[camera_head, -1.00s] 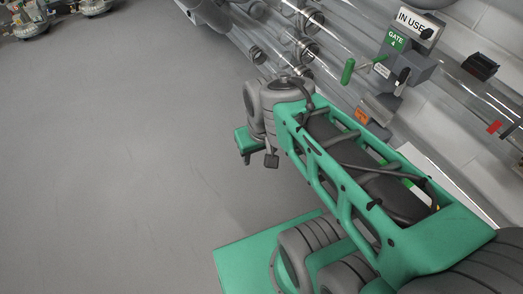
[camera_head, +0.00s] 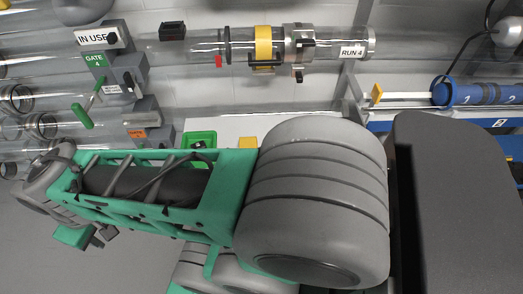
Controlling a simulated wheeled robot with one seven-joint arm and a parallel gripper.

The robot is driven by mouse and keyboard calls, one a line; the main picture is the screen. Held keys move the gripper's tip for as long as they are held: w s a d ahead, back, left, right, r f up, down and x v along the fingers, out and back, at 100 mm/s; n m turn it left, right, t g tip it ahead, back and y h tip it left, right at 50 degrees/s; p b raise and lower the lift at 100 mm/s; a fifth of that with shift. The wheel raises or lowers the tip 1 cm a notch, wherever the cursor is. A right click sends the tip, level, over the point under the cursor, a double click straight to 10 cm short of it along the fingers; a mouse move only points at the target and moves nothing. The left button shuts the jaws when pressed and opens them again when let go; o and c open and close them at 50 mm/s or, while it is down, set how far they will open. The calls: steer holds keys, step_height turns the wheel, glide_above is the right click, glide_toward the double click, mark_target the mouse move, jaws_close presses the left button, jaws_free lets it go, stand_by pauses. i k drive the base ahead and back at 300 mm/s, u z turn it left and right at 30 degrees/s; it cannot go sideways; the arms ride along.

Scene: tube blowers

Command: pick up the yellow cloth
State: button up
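A small yellow patch (camera_head: 247,142) shows on the white bench behind my arm. It is mostly hidden by the arm, and I cannot tell if it is the yellow cloth. My gripper (camera_head: 99,240) is at the lower left, below the end of my green and grey arm, over the grey floor. It is well apart from the yellow patch. Its fingers are small and seen at an angle, so I cannot tell how far apart they are. Nothing clearly shows in it.
A green tray (camera_head: 199,138) is left of the yellow patch. Clear tubes (camera_head: 200,50) run above, one with a yellow band (camera_head: 263,45). The gate 4 control box (camera_head: 115,75) stands at the left. Blue canisters (camera_head: 485,94) are at the right. Floor at lower left is free.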

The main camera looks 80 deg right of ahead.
mark_target(244, 142)
steer(key=z, duration=2.45)
